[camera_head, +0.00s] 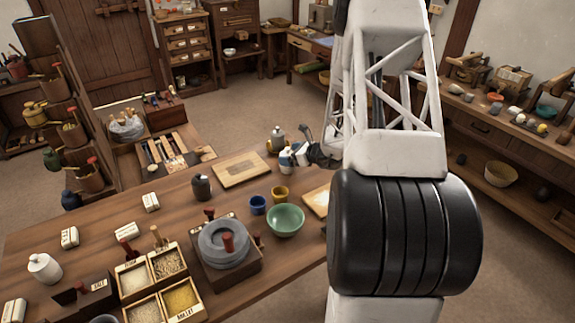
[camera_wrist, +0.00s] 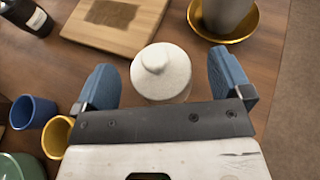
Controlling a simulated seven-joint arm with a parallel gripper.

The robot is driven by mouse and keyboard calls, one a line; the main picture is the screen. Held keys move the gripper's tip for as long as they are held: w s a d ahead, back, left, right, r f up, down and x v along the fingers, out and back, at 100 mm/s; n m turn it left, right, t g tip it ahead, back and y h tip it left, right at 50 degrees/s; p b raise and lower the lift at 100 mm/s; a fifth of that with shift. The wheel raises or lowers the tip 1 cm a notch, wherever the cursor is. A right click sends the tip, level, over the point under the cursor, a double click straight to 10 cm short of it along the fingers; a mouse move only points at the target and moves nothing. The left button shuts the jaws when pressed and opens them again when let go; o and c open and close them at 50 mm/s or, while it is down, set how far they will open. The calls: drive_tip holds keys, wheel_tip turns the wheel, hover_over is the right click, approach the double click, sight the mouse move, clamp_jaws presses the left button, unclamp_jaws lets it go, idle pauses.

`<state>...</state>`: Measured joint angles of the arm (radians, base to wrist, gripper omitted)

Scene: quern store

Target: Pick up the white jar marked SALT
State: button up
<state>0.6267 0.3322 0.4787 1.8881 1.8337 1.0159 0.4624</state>
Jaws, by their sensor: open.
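A white lidded jar with a round knob (camera_wrist: 160,72) stands upright on the table between my gripper's two blue fingers (camera_wrist: 163,66) in the wrist view. The gripper is open, with a finger on either side and a visible gap to each. No writing shows on this jar from above. In the head view this jar (camera_head: 286,161) is partly hidden by my gripper (camera_head: 294,157).
A wooden board (camera_wrist: 92,28), a grey vessel on a yellow saucer (camera_wrist: 250,27), a blue cup (camera_wrist: 33,112) and a yellow cup (camera_wrist: 57,136) stand close around. A green bowl (camera_head: 285,220) and a stone quern (camera_head: 224,243) are nearer the front.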

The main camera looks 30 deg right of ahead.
drive_tip(key=shift+x, duration=0.9)
drive_tip(key=c, duration=1.2)
drive_tip(key=shift+r, duration=0.1)
drive_tip(key=shift+r, duration=4.9)
